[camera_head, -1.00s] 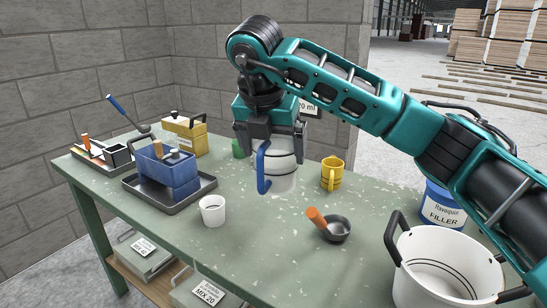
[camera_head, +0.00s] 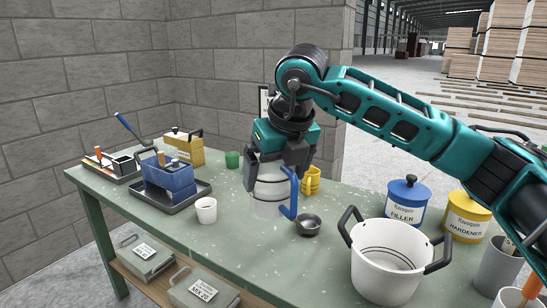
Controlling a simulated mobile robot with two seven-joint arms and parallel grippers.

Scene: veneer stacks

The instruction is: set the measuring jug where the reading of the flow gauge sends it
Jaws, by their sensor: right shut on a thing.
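The measuring jug (camera_head: 268,208) is pale with dark bands and a blue handle (camera_head: 293,193). My right gripper (camera_head: 277,172) is shut on its upper part from above, and the jug looks upright. I cannot tell whether its base touches the green table (camera_head: 240,240). A white plate with a dark edge (camera_head: 264,100) shows on the wall behind my right arm, which hides most of it; I cannot tell if it is the flow gauge, and no reading shows now. My left gripper is not in view.
A yellow mug (camera_head: 313,182) stands close behind the jug, and a small dark pan (camera_head: 308,226) close to its right. A white cup (camera_head: 206,213) is left. A big white pot (camera_head: 385,262) stands front right. Boxes, one labelled MIX 20 (camera_head: 203,292), sit on the lower shelf.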

